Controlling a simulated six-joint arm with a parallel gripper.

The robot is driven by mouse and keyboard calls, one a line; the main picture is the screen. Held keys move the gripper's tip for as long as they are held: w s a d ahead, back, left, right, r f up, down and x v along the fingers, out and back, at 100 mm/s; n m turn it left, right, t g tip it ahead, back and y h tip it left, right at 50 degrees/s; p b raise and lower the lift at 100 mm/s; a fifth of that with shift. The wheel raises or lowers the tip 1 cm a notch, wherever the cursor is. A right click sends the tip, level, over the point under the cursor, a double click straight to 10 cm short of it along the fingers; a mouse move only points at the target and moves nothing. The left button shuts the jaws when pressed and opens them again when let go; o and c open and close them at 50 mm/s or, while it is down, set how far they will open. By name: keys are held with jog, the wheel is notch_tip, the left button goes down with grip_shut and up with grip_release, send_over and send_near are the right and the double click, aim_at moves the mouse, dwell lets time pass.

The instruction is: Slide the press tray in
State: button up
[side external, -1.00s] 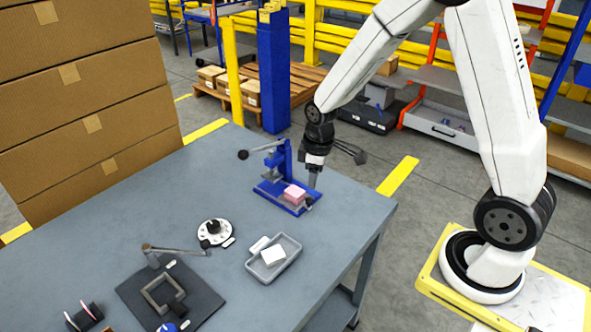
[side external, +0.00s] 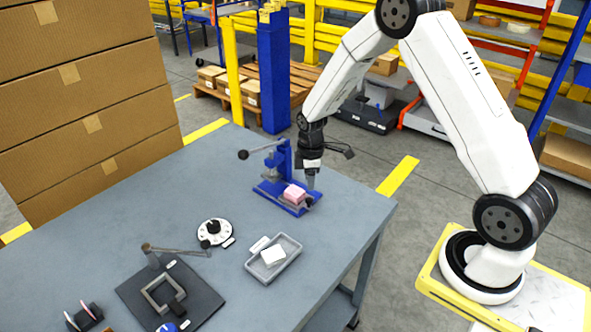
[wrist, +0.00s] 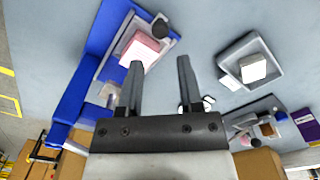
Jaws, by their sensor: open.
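The small blue press (side external: 283,178) stands on the table near its far right edge, with a lever ending in a black ball. Its press tray sticks out at the front with a pink block (side external: 294,193) on it; the block also shows in the wrist view (wrist: 141,50). A dark round knob (wrist: 160,27) is at the tray's outer end. My gripper (wrist: 160,63) is open and empty. It points down close beside the pink block and the tray's outer end. Whether a finger touches the tray I cannot tell.
A grey tray (side external: 289,243) with white pieces lies in front of the press. A white dial (side external: 215,233) and a black plate with a clamp (side external: 200,303) are further left. Stacked cardboard boxes (side external: 85,90) stand behind at left. The table right of the press is clear.

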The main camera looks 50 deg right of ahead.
aim_at(309, 199)
jog(key=shift+f, duration=3.35)
grip_shut()
